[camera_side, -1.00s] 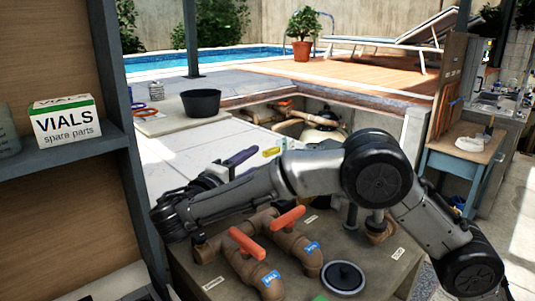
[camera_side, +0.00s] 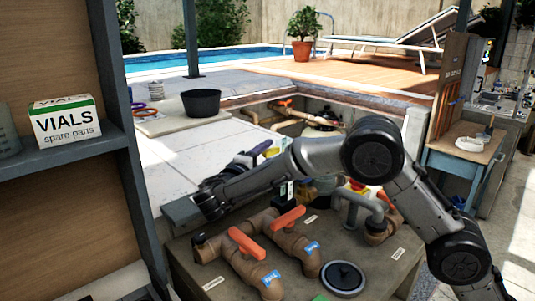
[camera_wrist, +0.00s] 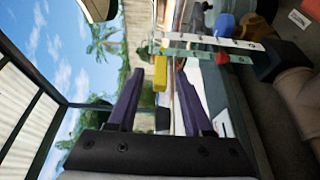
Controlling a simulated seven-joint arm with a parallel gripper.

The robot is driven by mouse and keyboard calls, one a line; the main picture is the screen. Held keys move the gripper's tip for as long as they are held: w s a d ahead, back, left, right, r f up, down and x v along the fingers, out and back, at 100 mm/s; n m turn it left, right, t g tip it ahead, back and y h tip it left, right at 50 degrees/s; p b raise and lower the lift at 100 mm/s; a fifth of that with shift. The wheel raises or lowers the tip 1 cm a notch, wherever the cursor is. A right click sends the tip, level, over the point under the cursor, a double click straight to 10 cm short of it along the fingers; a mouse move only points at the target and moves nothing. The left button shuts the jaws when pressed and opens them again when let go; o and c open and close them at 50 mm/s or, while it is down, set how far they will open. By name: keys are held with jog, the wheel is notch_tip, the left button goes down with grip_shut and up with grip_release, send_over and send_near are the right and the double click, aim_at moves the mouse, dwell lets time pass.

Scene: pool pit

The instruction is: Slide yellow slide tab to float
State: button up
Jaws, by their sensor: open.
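The yellow slide tab (camera_wrist: 160,72) appears between the fingertips of my gripper (camera_wrist: 160,78) in the wrist view. My gripper is open, with one purple finger on each side of the tab; contact cannot be told. A pale strip with dark markings (camera_wrist: 212,41) runs beside and behind the tab; its lettering is too small to read. My arm hides most of the slide there.
Brown pipes with orange valve handles (camera_side: 288,218) and (camera_side: 246,243) stand in front of my arm. A round black cap (camera_side: 343,277) lies on the bench. A shelf with a vials box (camera_side: 66,121) is at left.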

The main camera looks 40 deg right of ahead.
jog(key=shift+w+d, duration=0.2)
jog(key=shift+d, duration=0.35)
grip_shut()
dwell(1.1)
